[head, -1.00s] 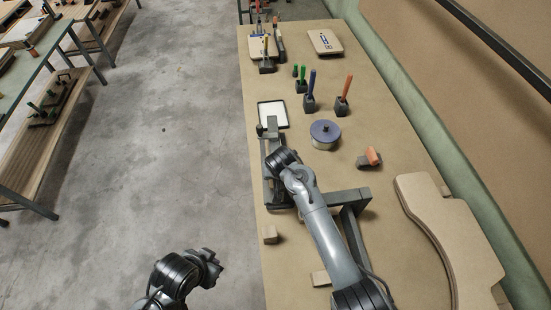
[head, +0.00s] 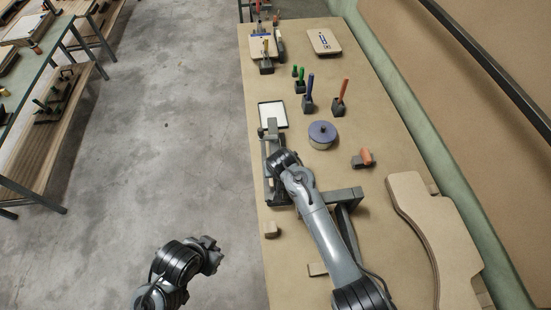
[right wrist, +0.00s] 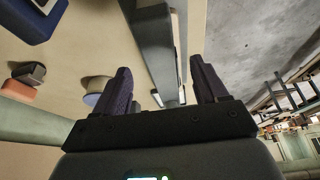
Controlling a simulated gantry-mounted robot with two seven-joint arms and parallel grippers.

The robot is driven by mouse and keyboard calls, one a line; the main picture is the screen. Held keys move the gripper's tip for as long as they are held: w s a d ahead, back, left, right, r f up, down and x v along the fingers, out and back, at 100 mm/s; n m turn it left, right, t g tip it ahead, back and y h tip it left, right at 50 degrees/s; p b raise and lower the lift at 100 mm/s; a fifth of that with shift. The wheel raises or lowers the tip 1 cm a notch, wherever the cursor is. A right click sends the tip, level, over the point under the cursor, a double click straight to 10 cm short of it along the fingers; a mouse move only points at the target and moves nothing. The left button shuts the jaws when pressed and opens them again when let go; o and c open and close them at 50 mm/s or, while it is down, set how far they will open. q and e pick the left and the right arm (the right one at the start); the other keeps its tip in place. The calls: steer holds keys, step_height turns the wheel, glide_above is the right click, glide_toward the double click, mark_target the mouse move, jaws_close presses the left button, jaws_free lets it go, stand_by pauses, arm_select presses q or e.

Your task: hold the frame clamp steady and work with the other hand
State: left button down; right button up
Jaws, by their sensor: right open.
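The grey metal frame clamp (head: 343,194) lies on the workbench, with a long bar along the bench's left edge and an arm reaching right. My right arm lies over it and hides part of it. In the right wrist view, my right gripper (right wrist: 160,68) is open, its two dark fingers on either side of the clamp's grey bar (right wrist: 153,40). Whether the fingers touch the bar I cannot tell. My left gripper (head: 213,253) is over the floor, left of the bench and apart from the clamp; its jaws are too small to read.
Curved boards (head: 440,225) lie stacked at the bench's right. A blue-lidded round tin (head: 322,134), an orange-topped block (head: 364,158) and a white-topped tray (head: 272,115) surround the clamp. Small wooden blocks (head: 272,229) lie near the front. Tool holders stand farther back.

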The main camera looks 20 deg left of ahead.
steer(key=shift+o, duration=0.4)
steer(key=shift+r, duration=0.15)
steer(key=o, duration=0.4)
steer(key=shift+o, duration=0.2)
steer(key=shift+s+r, duration=0.1)
steer(key=shift+r, duration=0.05)
